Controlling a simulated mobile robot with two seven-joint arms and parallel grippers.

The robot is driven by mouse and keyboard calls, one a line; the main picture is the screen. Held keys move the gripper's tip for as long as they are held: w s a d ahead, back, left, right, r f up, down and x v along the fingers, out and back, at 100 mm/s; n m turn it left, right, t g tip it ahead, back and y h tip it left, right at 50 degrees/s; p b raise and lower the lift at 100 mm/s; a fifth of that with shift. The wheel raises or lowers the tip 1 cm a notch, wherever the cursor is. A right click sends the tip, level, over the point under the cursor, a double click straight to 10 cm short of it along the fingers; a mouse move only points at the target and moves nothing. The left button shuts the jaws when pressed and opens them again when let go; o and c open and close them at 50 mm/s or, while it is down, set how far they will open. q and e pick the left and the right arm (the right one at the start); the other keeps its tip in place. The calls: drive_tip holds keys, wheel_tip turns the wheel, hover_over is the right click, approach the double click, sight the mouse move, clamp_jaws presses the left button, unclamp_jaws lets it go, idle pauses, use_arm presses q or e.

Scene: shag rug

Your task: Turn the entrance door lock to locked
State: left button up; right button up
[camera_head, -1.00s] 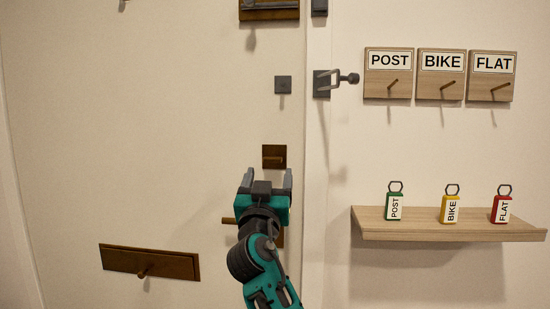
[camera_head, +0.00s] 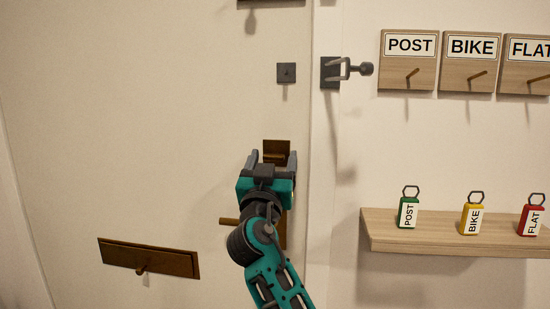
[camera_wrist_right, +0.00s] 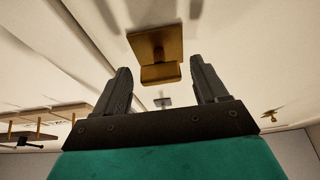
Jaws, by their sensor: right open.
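The door lock is a small brass plate (camera_head: 276,149) with a turn piece on the cream entrance door (camera_head: 170,120). In the right wrist view the plate (camera_wrist_right: 156,44) and its raised turn piece (camera_wrist_right: 161,73) show just beyond and between the fingertips. My right gripper (camera_head: 272,160) is open and empty, with one finger to each side of the lock. I cannot tell whether the fingers reach far enough to overlap the turn piece. The gripper hides the lock's lower part in the head view. My left gripper is not in view.
A brass door handle (camera_head: 230,221) sits below the lock, partly behind my right arm. A letter slot (camera_head: 150,258) is at lower left. A door-guard latch (camera_head: 345,70) is on the frame. Right of it are labelled hook boards (camera_head: 408,60) and a shelf (camera_head: 450,238) with key tags.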

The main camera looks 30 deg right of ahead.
drive_tip(key=shift+c, duration=0.3)
drive_tip(key=c, duration=1)
